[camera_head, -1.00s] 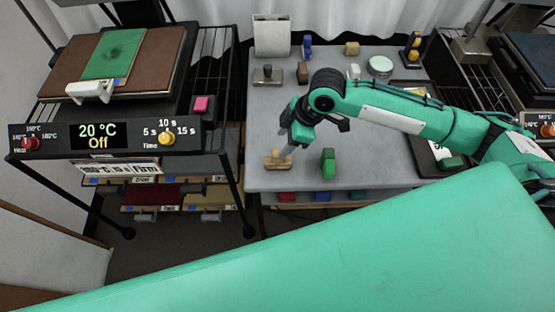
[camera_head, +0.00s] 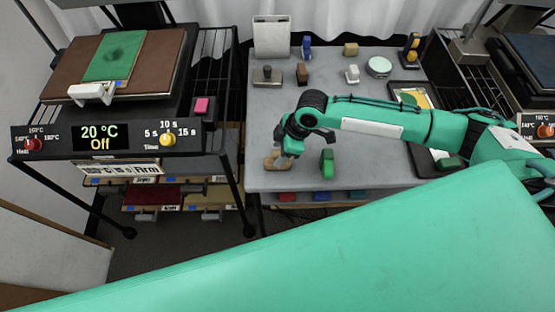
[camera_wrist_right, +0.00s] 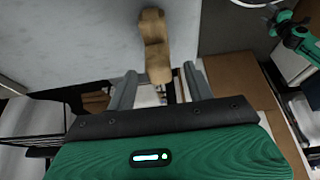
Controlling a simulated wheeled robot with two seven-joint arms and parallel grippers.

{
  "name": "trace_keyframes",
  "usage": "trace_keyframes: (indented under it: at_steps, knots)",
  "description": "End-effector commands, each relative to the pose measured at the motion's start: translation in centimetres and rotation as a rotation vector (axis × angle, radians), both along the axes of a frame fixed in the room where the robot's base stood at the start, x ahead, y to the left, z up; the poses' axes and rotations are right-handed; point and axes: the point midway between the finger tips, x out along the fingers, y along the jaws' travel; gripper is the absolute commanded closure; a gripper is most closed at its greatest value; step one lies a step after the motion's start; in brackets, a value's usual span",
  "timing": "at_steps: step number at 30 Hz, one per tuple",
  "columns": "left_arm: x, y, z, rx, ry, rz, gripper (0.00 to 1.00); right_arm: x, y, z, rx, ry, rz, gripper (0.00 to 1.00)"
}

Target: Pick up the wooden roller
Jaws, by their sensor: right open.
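A light wooden piece, which looks like the wooden roller (camera_head: 270,163), lies near the front left of the grey table (camera_head: 350,115). My right gripper (camera_head: 286,154) is low over it and partly hides it. In the right wrist view the wooden roller (camera_wrist_right: 154,38) runs from the top of the picture down to between the two fingers of my right gripper (camera_wrist_right: 160,88). The fingers are spread, with a gap on each side of the wood. I cannot tell exactly how far they reach down around it. My left gripper is not in view.
A green block (camera_head: 327,163) stands just right of the roller. Behind are a brown block (camera_head: 302,73), a white piece (camera_head: 352,74) and a round tin (camera_head: 379,67). A heat press (camera_head: 110,62) stands at left. The table's middle is fairly clear.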

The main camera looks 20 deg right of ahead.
Motion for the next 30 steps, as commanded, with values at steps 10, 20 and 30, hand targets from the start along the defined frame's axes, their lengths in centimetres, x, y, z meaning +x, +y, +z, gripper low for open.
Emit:
trace_keyframes:
  at_steps: [10, 20, 30]
  knots:
    - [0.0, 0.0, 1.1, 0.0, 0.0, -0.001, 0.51, 0.4, 1.3, -3.9, 0.0, 0.001, 0.0, 0.47]
    - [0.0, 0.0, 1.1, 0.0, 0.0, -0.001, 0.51, 0.4, 1.3, -4.0, 0.0, 0.0, 0.0, 0.69]
    - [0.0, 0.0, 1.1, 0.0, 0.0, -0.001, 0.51, 0.4, 1.3, -3.9, 0.0, 0.0, 0.0, 1.0]
